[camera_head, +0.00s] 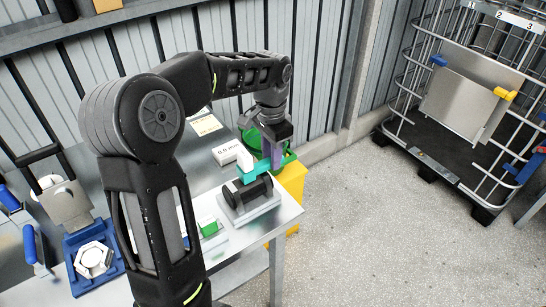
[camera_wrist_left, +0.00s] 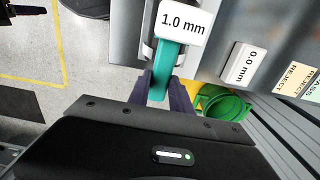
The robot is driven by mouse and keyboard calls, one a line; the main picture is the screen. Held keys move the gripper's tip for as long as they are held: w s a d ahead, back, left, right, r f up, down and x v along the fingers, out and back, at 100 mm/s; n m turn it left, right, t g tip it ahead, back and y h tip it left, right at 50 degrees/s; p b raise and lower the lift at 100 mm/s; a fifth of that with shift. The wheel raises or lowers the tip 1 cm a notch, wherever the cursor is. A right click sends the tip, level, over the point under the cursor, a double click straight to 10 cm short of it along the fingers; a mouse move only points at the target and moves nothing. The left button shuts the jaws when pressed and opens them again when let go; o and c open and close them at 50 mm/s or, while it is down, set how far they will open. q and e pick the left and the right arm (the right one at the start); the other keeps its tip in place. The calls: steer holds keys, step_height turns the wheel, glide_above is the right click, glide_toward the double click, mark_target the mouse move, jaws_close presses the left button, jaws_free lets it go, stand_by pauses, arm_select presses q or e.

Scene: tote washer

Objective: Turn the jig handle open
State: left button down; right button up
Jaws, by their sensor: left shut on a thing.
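A teal handle (camera_head: 256,172) reaches over a black cylinder (camera_head: 248,193) on a pale plate near the table's front right corner. In the left wrist view the teal handle (camera_wrist_left: 163,66) runs under a white block marked 1.0 mm (camera_wrist_left: 182,23); this white block (camera_head: 244,157) stands up at the handle in the head view. My left gripper (camera_head: 276,163) comes down from above and is shut on the teal handle. Its dark purple fingers (camera_wrist_left: 164,94) lie on both sides of it. How the handle joins the cylinder is partly hidden. My right gripper is not in view.
A white block marked 0.0 mm (camera_head: 227,151) lies behind the handle. A yellow bin (camera_head: 293,180) and a green container (camera_head: 283,160) stand beside the table. A blue fixture (camera_head: 84,285) holds a white ring at left. A wire cage (camera_head: 394,107) stands at right, with open floor before it.

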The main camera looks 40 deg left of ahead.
arm_select(q)
steer(key=shift+w+a+n, duration=0.1)
steer(key=shift+a+n, duration=0.05)
steer(key=shift+n, duration=0.15)
steer(key=c, duration=1.2)
jaws_free()
steer(key=shift+o, duration=0.2)
step_height(320, 180, up, 8)
steer(key=shift+f, duration=0.1)
